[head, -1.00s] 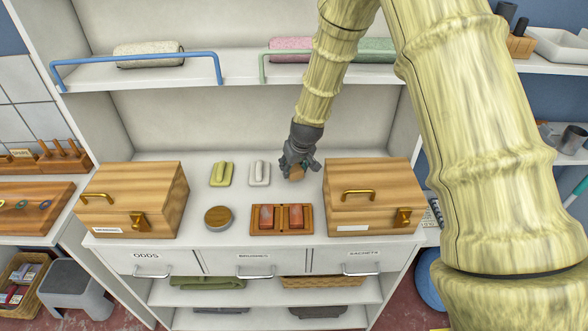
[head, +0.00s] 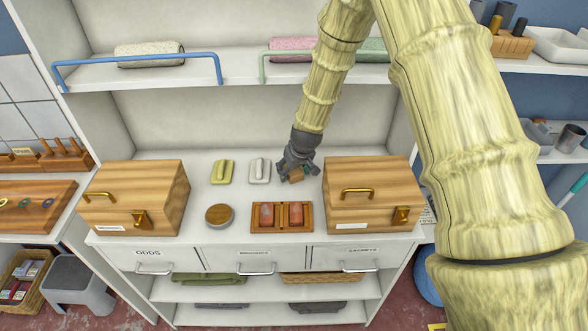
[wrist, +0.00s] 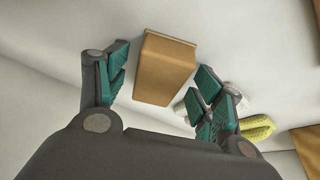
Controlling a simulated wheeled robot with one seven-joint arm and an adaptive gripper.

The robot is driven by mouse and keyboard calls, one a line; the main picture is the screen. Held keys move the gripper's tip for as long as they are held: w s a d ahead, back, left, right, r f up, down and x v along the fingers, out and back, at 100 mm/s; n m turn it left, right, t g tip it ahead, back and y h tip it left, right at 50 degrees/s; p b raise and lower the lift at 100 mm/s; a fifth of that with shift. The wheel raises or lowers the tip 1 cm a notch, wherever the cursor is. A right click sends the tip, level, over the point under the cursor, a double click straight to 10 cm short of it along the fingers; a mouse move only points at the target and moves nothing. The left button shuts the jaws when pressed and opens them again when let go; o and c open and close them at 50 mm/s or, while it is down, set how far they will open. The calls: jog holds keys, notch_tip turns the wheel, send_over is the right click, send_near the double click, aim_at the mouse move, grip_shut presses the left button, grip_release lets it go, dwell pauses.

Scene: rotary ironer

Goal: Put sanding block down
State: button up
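The sanding block is a small tan-brown block (wrist: 165,68), seen between my fingers in the wrist view. In the head view it shows partly (head: 297,174) under my gripper (head: 298,170), at the white counter. In the wrist view my gripper (wrist: 165,85) has its teal-padded fingers apart on either side of the block. A gap shows at the left finger, and the right finger is very close to the block. The block appears to rest on the white surface, but its underside is hidden.
A wooden box (head: 372,197) stands close right of my gripper. A white brush (head: 260,171) and a yellow-green brush (head: 222,172) lie to the left. A wooden tray (head: 281,229) with two reddish pieces and a round tin (head: 219,216) are in front. Another wooden box (head: 135,198) stands far left.

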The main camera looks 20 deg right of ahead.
jog(key=shift+r, duration=0.2)
jog(key=b+v, duration=0.3)
jog(key=v, duration=0.8)
jog(key=shift+s+r, duration=0.25)
jog(key=shift+r, duration=0.1)
dwell(0.3)
